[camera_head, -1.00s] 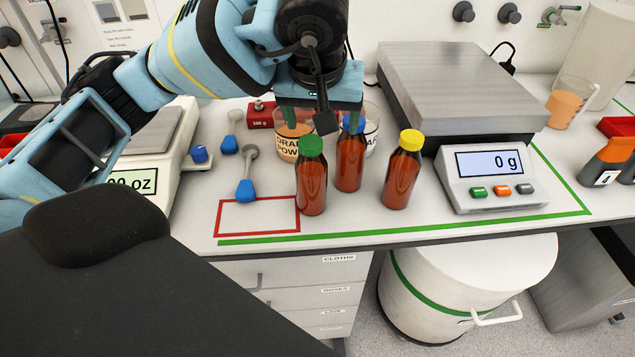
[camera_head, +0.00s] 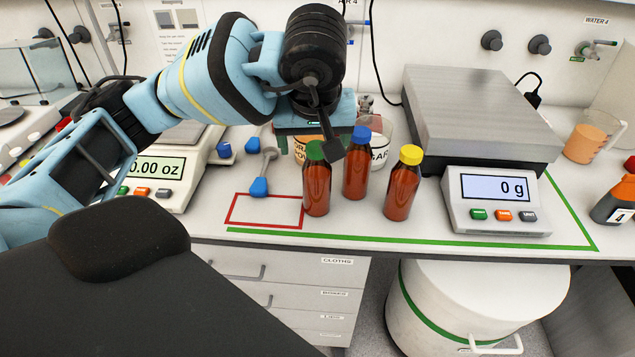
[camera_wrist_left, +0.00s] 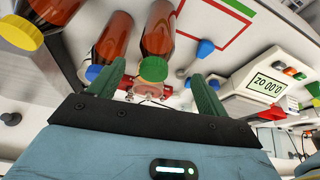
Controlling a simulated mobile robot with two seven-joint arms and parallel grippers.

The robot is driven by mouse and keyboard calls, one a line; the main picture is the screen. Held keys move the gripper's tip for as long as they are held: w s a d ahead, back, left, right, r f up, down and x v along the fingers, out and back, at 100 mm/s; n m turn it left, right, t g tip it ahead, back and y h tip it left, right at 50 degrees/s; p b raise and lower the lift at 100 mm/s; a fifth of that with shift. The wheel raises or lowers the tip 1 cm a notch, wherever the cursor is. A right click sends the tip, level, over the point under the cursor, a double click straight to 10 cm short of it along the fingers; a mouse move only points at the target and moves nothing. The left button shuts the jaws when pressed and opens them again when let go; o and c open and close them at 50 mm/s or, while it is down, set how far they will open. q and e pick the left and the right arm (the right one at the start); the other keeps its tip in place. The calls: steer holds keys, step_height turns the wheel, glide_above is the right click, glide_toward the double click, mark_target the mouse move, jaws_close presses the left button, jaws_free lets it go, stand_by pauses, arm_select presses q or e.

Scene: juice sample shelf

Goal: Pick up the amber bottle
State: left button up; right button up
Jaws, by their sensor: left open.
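Three amber bottles stand upright near the counter's front edge: a green-capped one (camera_head: 317,190), a blue-capped one (camera_head: 355,177) and a yellow-capped one (camera_head: 402,190). My left gripper (camera_head: 312,143) is open, behind and above the green-capped and blue-capped bottles. In the left wrist view, the green-capped bottle (camera_wrist_left: 160,32) shows between the open green fingers (camera_wrist_left: 160,86), its cap towards the gripper. The blue-capped bottle (camera_wrist_left: 114,36) is by the left finger, and the yellow-capped bottle (camera_wrist_left: 48,10) is farther left. I cannot tell whether a finger touches a bottle. My right gripper is not in view.
A large scale (camera_head: 480,118) stands right, a smaller scale (camera_head: 160,168) left. A blue-ended scoop (camera_head: 259,186) lies left of the bottles. The red-outlined area (camera_head: 265,211) is empty.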

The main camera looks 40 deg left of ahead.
mark_target(317, 167)
arm_select(q)
steer(key=shift+x, duration=1.35)
steer(key=shift+f, duration=0.15)
steer(key=f, duration=0.2)
steer(key=w+f, duration=0.1)
steer(key=f, duration=0.1)
steer(key=shift+f, duration=0.1)
steer(key=shift+w+a+f, duration=0.1)
steer(key=shift+a+f, duration=0.05)
steer(key=shift+f, duration=0.15)
steer(key=c, duration=1.2)
steer(key=shift+c, duration=0.2)
steer(key=shift+r, duration=0.15)
